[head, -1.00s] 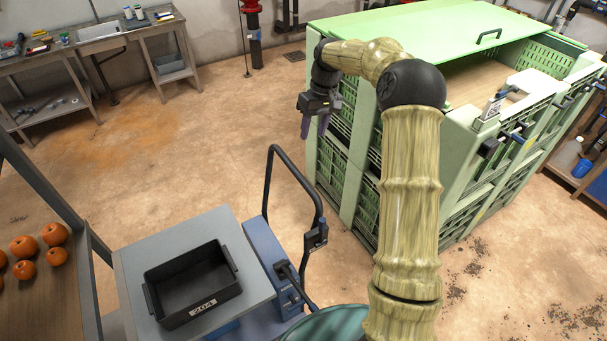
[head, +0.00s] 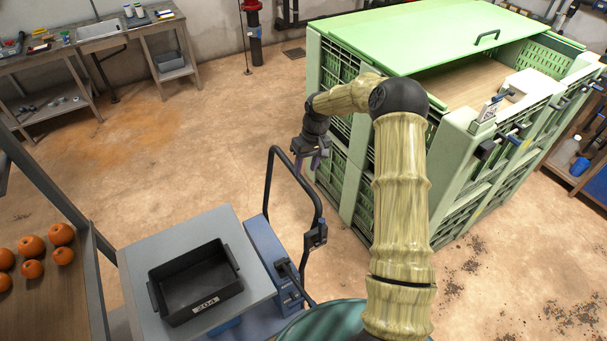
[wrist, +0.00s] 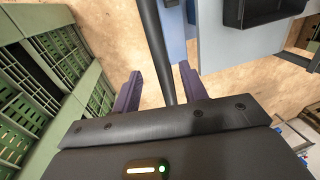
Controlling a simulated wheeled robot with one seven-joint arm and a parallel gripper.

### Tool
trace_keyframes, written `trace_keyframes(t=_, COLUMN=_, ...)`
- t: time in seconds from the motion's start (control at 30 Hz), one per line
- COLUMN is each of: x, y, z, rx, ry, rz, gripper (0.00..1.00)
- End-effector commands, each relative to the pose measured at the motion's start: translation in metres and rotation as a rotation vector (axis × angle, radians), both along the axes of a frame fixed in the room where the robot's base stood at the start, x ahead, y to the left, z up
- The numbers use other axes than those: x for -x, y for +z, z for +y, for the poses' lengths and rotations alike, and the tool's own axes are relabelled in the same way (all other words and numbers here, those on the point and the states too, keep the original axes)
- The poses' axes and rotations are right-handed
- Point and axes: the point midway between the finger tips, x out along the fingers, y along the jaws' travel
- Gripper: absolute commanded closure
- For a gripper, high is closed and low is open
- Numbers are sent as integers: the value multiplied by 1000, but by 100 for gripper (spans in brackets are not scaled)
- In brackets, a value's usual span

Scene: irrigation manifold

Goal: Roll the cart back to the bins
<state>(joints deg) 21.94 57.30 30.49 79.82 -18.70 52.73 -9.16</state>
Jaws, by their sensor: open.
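The cart (head: 262,243) stands at the lower middle of the head view, with a blue body, a grey top and an upright black loop handle (head: 268,185). A black tray (head: 195,285) marked 204 rests on its grey top. My gripper (head: 310,166) is open and empty, close to the upper part of the handle. In the wrist view the handle bar (wrist: 155,45) runs between the two purple fingers of my gripper (wrist: 160,72). I cannot tell how deep it lies between them. The bins, green slatted crates (head: 345,150), stand at the right, with a light green lid on top.
A rack with oranges (head: 45,262) stands at the left edge. A workbench (head: 95,45) with a sink is at the back left. A red and black pipe fitting (head: 253,30) stands at the wall. The floor (head: 215,130) between bench, cart and bins is clear.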

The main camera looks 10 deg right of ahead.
Motion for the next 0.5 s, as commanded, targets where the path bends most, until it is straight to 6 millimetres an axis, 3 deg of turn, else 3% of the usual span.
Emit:
trace_keyframes(t=0.23, x=3, y=-37, z=8, rx=0, ry=2, rz=3, gripper=57)
trace_keyframes(t=0.5, x=3, y=-49, z=10, rx=0, ry=1, rz=0, gripper=57)
